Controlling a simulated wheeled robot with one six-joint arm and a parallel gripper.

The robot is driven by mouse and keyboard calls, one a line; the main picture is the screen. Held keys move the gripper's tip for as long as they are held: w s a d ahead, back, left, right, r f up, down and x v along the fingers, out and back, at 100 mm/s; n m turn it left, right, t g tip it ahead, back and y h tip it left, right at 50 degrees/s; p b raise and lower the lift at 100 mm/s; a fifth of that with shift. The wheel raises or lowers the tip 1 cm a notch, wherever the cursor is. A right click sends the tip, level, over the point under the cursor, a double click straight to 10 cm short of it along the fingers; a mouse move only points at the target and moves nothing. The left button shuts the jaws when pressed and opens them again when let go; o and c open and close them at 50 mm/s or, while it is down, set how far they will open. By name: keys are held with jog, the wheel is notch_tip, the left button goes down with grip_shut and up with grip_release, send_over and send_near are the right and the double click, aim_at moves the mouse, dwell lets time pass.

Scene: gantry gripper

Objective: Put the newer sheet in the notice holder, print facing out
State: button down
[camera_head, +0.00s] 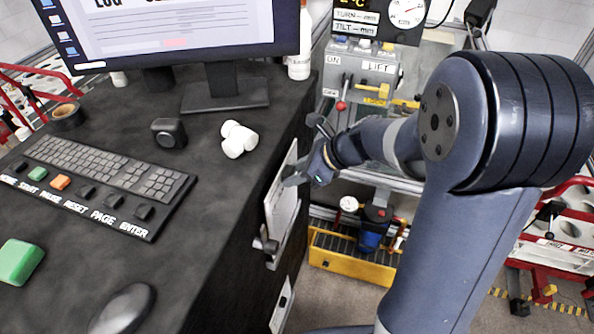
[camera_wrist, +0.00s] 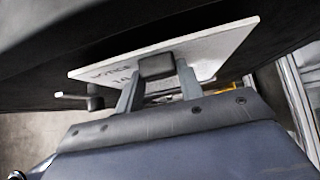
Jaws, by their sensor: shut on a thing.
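A white sheet (camera_head: 284,208) with a thin edge stands upright along the right side of the dark desk. In the wrist view the sheet (camera_wrist: 222,42) shows faint, partly covered print on the face toward my camera. My gripper (camera_head: 297,178) is at its upper part in the head view. In the wrist view my gripper (camera_wrist: 158,84) has its fingers on either side of a dark block (camera_wrist: 157,66) in front of the sheet. I cannot tell whether this block belongs to the sheet or a holder. Which sheet is newer cannot be read.
A dark knob (camera_head: 270,246) sits by the sheet's lower end; a similar knob (camera_wrist: 95,97) shows in the wrist view. Another white panel (camera_head: 283,303) is lower on the desk side. The desk carries a keyboard (camera_head: 105,184) and monitor. A yellow crate (camera_head: 350,265) stands right.

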jog(key=shift+f+b, duration=0.7)
jog(key=shift+f, duration=0.3)
jog(key=c, duration=0.9)
grip_release()
jog(key=shift+o, duration=0.2)
jog(key=shift+r, duration=0.1)
jog(key=v, duration=1)
jog(key=shift+d+r, duration=0.25)
jog(key=shift+d, duration=0.05)
jog(key=shift+s+a+f, duration=0.1)
jog(key=p+x, duration=0.1)
jog(key=x, duration=0.8)
jog(key=shift+w+a, duration=0.2)
jog(key=shift+a, duration=0.4)
